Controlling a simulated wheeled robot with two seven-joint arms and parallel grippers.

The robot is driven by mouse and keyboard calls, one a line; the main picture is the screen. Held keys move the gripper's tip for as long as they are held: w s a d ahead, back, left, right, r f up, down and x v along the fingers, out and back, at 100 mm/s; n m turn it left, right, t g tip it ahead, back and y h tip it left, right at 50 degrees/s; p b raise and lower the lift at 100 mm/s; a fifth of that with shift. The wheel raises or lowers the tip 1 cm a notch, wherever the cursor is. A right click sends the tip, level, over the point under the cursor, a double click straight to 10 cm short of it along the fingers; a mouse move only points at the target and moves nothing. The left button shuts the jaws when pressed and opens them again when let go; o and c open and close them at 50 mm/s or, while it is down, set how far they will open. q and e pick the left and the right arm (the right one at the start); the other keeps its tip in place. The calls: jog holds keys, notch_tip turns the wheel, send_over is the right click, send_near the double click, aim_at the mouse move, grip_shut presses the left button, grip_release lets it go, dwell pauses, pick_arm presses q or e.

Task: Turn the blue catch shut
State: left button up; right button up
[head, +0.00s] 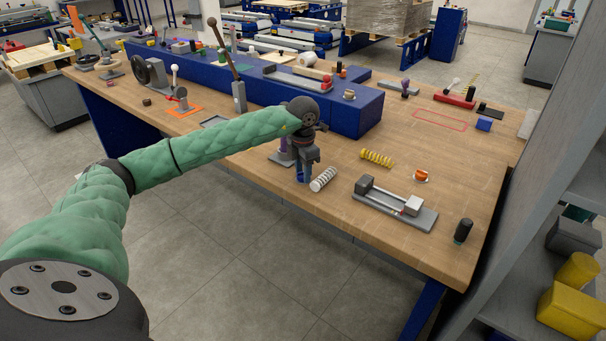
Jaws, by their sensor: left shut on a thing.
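My left gripper (303,168) is at the end of the green-sleeved arm, pointing down near the front edge of the wooden workbench. It is shut on a small blue part, which I take to be the blue catch (300,177). Only a little blue shows at the fingertips, and the fingers hide most of it. I cannot tell how far the catch is turned. My right gripper is out of view.
A purple post (283,154) on a grey base stands just left of the gripper. A white spring (323,179) lies close on its right. A yellow spring (376,158) and a grey clamp fixture (395,205) are farther right. A long blue block (345,118) runs behind.

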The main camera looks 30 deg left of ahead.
pick_arm(q)
jog(key=n+b, duration=0.1)
jog(key=n, duration=0.1)
jog(key=shift+f+n, duration=0.1)
jog(key=shift+n, duration=0.2)
jog(key=shift+n+b, duration=1)
jog(key=shift+n, duration=1)
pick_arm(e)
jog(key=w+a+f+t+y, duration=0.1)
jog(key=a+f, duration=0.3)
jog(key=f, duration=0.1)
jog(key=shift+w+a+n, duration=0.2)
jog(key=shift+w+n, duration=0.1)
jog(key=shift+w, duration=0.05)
pick_arm(q)
jog(key=o, duration=1)
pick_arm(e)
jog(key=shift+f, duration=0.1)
pick_arm(q)
jog(key=shift+r, duration=0.2)
